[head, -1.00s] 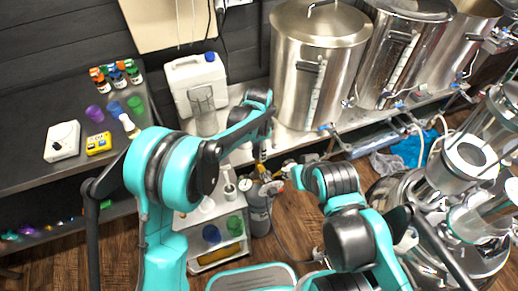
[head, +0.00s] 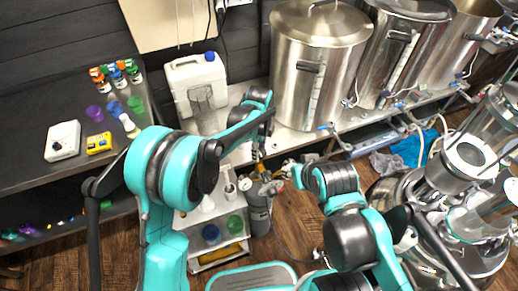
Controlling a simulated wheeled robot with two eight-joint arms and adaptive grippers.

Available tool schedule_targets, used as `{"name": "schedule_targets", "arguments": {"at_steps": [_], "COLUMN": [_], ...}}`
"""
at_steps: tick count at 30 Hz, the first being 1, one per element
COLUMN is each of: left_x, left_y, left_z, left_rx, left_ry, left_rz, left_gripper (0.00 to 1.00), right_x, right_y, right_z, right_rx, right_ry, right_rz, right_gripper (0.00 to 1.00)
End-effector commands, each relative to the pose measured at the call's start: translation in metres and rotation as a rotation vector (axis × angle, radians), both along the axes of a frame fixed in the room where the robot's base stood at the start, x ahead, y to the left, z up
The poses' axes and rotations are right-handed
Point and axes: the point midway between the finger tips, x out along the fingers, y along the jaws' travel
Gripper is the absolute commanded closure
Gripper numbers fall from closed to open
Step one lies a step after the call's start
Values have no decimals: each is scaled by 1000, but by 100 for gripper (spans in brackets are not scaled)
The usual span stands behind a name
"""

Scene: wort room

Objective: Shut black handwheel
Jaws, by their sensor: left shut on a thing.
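A grey gas cylinder (head: 259,216) stands on the floor in the middle of the head view, with a round gauge (head: 245,184) and brass fittings at its top. My left gripper (head: 257,158) reaches down to the cylinder's top and is shut on the black handwheel there. The handwheel is small, dark and mostly hidden by the gripper. My right arm's end (head: 289,170) is beside the brass fittings, to the right of the cylinder's top. Its fingers are too small and covered to tell open from shut.
Large steel kettles (head: 318,65) and a white jerrycan (head: 197,83) stand on the bench behind. A small shelf cart (head: 217,252) with blue and green cups is left of the cylinder. Glass and steel vessels (head: 465,165) crowd the right. Some wooden floor is free right of the cylinder.

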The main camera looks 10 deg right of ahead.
Motion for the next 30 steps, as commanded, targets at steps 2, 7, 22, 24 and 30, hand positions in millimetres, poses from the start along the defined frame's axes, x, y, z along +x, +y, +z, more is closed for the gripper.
{"name": "schedule_targets", "arguments": {"at_steps": [2, 7, 22, 24, 30], "left_x": [0, 0, -1, 0, 0], "left_y": [0, 0, 0, 0, 0], "left_z": [-1, -1, -1, -1, 0], "left_rx": [1, 1, 1, 1, 0], "left_ry": [2, 2, 1, 1, 0], "left_rz": [-20, -41, -45, -44, -44], "left_gripper": [83, 83, 34, 34, 34], "right_x": [0, 0, 0, 0, 0], "right_y": [0, 0, 0, 0, 0], "right_z": [0, 0, 0, 0, 0], "right_rx": [0, 0, 0, 0, 0], "right_ry": [0, 0, 0, 0, 0], "right_rz": [0, 0, 0, 0, 0], "right_gripper": [60, 60, 60, 60, 60]}}
